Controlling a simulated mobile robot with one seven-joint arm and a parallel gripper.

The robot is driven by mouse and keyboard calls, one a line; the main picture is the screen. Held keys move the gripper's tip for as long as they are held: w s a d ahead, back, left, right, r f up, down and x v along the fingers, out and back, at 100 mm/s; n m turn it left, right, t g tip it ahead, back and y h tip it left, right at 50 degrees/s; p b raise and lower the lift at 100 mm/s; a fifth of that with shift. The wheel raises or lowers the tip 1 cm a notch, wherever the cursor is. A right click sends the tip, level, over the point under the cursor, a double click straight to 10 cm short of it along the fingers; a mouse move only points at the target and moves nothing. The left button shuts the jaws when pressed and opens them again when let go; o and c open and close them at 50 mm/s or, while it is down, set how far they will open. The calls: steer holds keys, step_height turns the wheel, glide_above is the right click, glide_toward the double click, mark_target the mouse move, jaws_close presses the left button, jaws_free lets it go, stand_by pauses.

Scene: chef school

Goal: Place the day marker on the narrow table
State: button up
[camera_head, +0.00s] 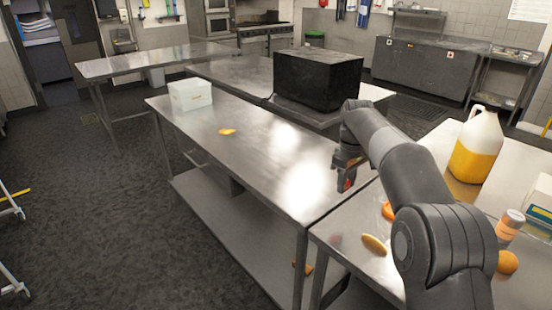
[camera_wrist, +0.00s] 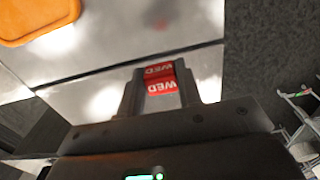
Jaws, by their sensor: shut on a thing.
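The day marker (camera_wrist: 161,86) is a small red block with white "WED" lettering. In the wrist view it sits between the two fingers of my gripper (camera_wrist: 160,76), which is shut on it. In the head view my gripper (camera_head: 347,172) hangs above the near right end of a long, narrow steel table (camera_head: 255,165), and a bit of the red marker (camera_head: 348,184) shows at its tips. The marker looks held above the surface, apart from it. The wrist view shows a seam between steel tops beneath it.
A white bin (camera_head: 190,94) and a small orange-yellow item (camera_head: 227,131) are on the long table. A black box (camera_head: 318,78) stands behind. The right table (camera_head: 425,255) holds a yellow jug (camera_head: 476,150), a shaker (camera_head: 509,226) and several small items. The long table's middle is clear.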

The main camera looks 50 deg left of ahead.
glide_above(311, 206)
step_height(311, 206, down, 6)
steer(key=shift+s, duration=0.1)
steer(key=shift+f, duration=2.05)
steer(key=shift+f, duration=0.15)
steer(key=o, duration=1)
step_height(311, 206, up, 8)
steer(key=shift+f, duration=0.1)
